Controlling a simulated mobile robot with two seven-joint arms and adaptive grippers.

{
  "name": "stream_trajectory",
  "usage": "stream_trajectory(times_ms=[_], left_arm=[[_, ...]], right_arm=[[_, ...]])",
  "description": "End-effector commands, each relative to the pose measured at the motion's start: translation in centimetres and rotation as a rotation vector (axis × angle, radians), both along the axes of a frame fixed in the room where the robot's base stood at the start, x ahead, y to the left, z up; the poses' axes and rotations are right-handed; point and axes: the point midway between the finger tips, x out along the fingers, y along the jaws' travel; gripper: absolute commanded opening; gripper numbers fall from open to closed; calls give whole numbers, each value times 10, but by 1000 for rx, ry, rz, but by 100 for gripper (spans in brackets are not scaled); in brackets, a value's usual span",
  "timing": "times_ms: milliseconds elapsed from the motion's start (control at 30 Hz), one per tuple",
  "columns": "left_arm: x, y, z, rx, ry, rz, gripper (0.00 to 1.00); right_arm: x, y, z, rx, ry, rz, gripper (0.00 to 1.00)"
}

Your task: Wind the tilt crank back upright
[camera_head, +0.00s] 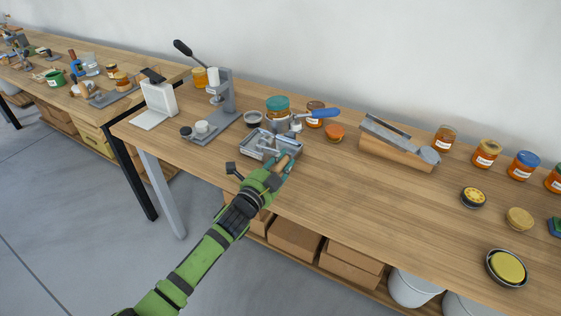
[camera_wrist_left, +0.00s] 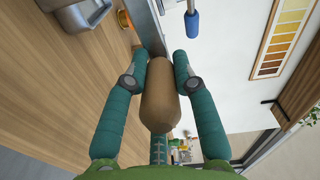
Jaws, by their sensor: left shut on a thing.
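My left gripper (camera_head: 281,172), green with teal fingers, is shut on the crank's brown wooden handle (camera_head: 283,161). In the left wrist view the handle (camera_wrist_left: 160,98) lies between the two teal fingers (camera_wrist_left: 160,75). The handle is at the front right of a grey metal tray-like fixture (camera_head: 262,142) near the table's front edge. The gripper hides part of the crank arm, so I cannot tell its exact angle. A jar with a teal lid (camera_head: 278,106) stands behind the fixture, by a blue-handled lever (camera_head: 322,114). My right gripper is not in view.
A grey press (camera_head: 222,95) and a white stand (camera_head: 158,98) are to the left. A wooden ramp with a metal top (camera_head: 395,147) is to the right. Several jars stand further right. The table (camera_head: 380,200) is clear in front of the ramp.

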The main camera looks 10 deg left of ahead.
Motion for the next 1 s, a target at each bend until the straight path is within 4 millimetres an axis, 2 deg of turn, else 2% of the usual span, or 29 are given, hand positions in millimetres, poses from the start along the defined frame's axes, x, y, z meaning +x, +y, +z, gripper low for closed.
stream_trajectory(times_ms=[133,767,800,833,1000], left_arm=[[-1,-2,-7,26,-1,-3,0],[-1,-2,-9,47,-7,-3,0],[-1,-2,-9,47,-6,-2,43],[-1,-2,-9,47,-6,-2,51],[-1,-1,-7,47,-11,-1,51]], right_arm=[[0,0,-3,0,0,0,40],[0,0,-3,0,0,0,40],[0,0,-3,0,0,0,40],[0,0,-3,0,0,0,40],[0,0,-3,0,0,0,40]])
